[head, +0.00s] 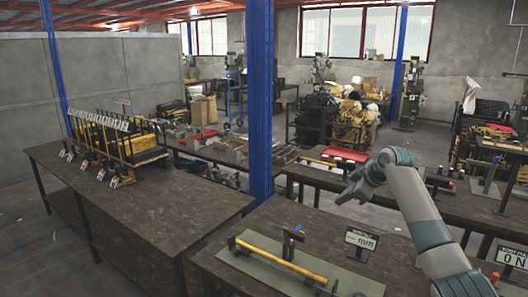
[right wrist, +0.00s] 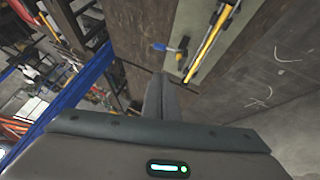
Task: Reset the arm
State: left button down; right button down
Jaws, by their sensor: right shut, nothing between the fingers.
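My right arm comes in from the lower right in the head view. Its gripper (head: 358,184) is raised in the air above the workbench on the right, and it is shut and empty. In the right wrist view the closed fingers (right wrist: 162,98) point away from the camera with nothing between them. My left gripper is in neither view.
The right workbench (head: 222,262) carries a green mat with a yellow bar (head: 283,259), a blue-handled tool (head: 292,240) and a "mm" sign (head: 361,239). A blue post (head: 260,100) stands behind it. The left table (head: 150,215) is largely bare in front.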

jog(key=s+a+f+m+g, duration=0.1)
jog(key=s+a+f, duration=0.1)
jog(key=s+f, duration=0.5)
jog(key=s+a+f, duration=0.2)
jog(key=s+f, duration=0.2)
jog(key=f, duration=0.7)
jog(key=s+a+f+m+g+h, duration=0.1)
jog(key=s+a+f+m+h, duration=0.15)
jog(key=s+f, duration=1.35)
jog(key=s+d+m+g+h, duration=0.1)
jog(key=s+d+m, duration=0.15)
jog(key=s, duration=1.55)
jog(key=s+d+m+h, duration=0.15)
jog(key=s+m, duration=0.25)
jog(key=s, duration=1.4)
notch_tip(320, 180, down, 34)
jog(key=s+g+y+b, duration=0.1)
jog(key=s+g+b, duration=0.1)
jog(key=b, duration=0.3)
jog(key=s+d+f+b, duration=0.1)
jog(key=s+f+b, duration=0.1)
jog(key=s+f, duration=0.6)
jog(key=s+d+f+b, duration=0.2)
jog(key=s+f+b, duration=0.1)
jog(key=s+f, duration=0.6)
notch_tip(320, 180, down, 5)
jog(key=shift+s+d+r+g, duration=0.1)
jog(key=shift+s+d+g, duration=0.1)
jog(key=shift+g, duration=0.2)
